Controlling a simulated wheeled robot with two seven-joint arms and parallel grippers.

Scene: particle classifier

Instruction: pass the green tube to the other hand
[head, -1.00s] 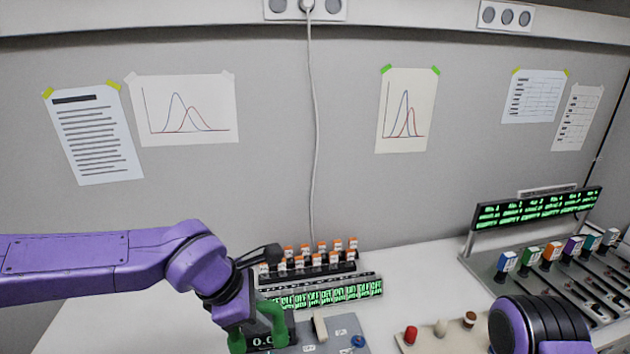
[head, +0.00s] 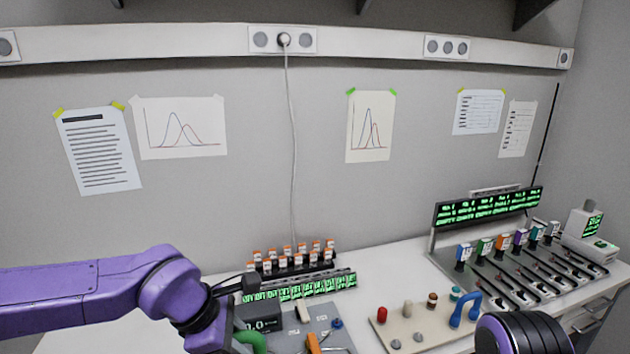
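The green tube (head: 252,340) is a thick curved piece at the bottom edge, just right of my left wrist. Only its upper bend shows; the rest is cut off by the frame. My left gripper (head: 215,338) points down beside the tube. Its fingertips are out of sight, so I cannot tell whether they hold the tube.
A blue curved tube (head: 465,311) stands on a beige board (head: 398,322) with several coloured pegs. A grey device with a small display (head: 262,325) is near my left wrist. Orange-capped vials (head: 290,262) stand behind it. A slotted rack (head: 478,279) is at the right.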

